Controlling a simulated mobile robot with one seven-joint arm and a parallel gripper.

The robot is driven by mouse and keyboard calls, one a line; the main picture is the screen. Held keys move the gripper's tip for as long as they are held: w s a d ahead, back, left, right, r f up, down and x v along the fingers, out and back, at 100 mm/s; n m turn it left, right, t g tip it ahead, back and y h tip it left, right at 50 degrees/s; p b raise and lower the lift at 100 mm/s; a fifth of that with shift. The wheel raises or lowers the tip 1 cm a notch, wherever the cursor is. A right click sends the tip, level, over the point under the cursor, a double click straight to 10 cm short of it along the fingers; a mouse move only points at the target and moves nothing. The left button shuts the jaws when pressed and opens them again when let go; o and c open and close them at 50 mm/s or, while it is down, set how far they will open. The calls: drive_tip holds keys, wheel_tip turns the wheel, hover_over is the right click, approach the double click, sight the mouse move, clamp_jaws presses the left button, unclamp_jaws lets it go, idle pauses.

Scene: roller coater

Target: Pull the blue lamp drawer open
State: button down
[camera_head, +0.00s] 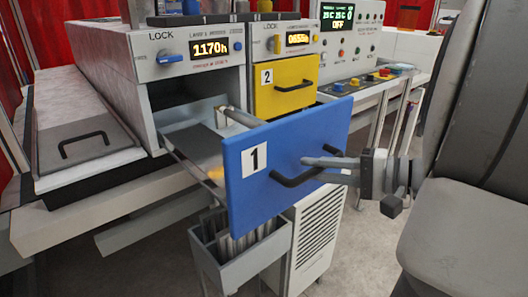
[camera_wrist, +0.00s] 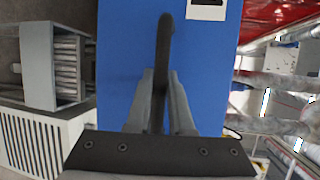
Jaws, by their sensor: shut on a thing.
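The blue lamp drawer (camera_head: 287,162), marked 1, stands pulled well out from its housing, with its grey tray (camera_head: 200,150) showing behind the front panel. Its black handle (camera_head: 290,181) runs across the front. My gripper (camera_head: 308,162) reaches in from the right and is shut on the handle. In the wrist view the blue front (camera_wrist: 205,70) fills the middle, and both fingers (camera_wrist: 160,95) close around the dark handle (camera_wrist: 163,45). The finger contact is partly hidden in the head view.
The yellow drawer (camera_head: 285,86), marked 2, is shut behind the blue one. A grey bin (camera_head: 232,268) with long pieces and a white vented box (camera_head: 318,225) stand below the blue front. A control panel (camera_head: 350,35) is at the back, and a grey chair (camera_head: 465,235) is at the right.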

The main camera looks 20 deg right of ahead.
drive_tip(key=c, duration=0.8)
unclamp_jaws()
drive_tip(key=p+v, duration=0.3)
drive_tip(key=v, duration=1.4)
drive_tip(key=shift+d+p, duration=0.2)
drive_tip(key=shift+p, duration=0.15)
drive_tip(key=shift+s, duration=0.15)
drive_tip(key=shift+r, duration=0.1)
